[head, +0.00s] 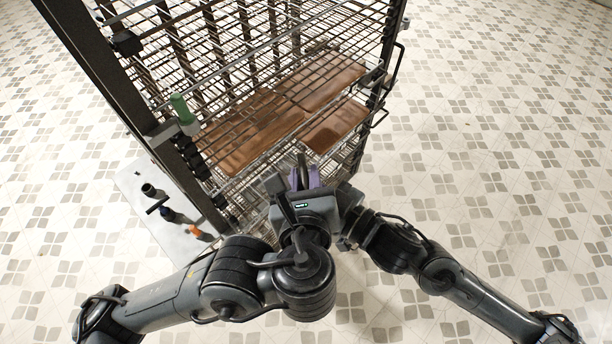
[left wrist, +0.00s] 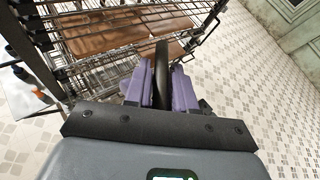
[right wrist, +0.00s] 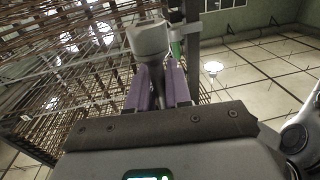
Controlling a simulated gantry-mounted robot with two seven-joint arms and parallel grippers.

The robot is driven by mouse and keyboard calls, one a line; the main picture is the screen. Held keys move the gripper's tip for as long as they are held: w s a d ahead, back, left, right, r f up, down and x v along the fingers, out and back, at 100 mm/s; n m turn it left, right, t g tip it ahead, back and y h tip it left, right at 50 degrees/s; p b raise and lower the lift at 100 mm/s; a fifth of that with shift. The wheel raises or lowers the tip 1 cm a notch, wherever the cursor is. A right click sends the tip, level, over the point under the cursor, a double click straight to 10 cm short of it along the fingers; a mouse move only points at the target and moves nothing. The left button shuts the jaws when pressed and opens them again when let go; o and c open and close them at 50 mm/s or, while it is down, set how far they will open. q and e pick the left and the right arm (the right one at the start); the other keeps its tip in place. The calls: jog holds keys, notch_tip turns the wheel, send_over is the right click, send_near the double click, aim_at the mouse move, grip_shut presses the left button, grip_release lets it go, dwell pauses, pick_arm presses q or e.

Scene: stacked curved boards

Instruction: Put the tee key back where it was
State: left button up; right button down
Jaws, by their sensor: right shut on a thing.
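My left gripper (head: 304,174) is low at the near side of the wire rack. Its purple fingers stand apart, and a dark upright piece (left wrist: 161,72) shows between them in the left wrist view, with gaps at its sides. My right gripper (right wrist: 158,85) is shut on a dark stem (right wrist: 157,80) with a grey round head (right wrist: 148,40) above it. I cannot tell whether this is the tee key. In the head view my left arm hides the right gripper. A black T-shaped piece (head: 157,205) lies on the small white table at left.
The rack (head: 285,40) holds brown curved boards (head: 245,130). A green handle (head: 180,108) is on its left post. The tiled floor at right is clear.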

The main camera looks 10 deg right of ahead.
jog(key=c, duration=1)
grip_release()
jog(key=shift+a, duration=0.1)
jog(key=shift+o, duration=0.2)
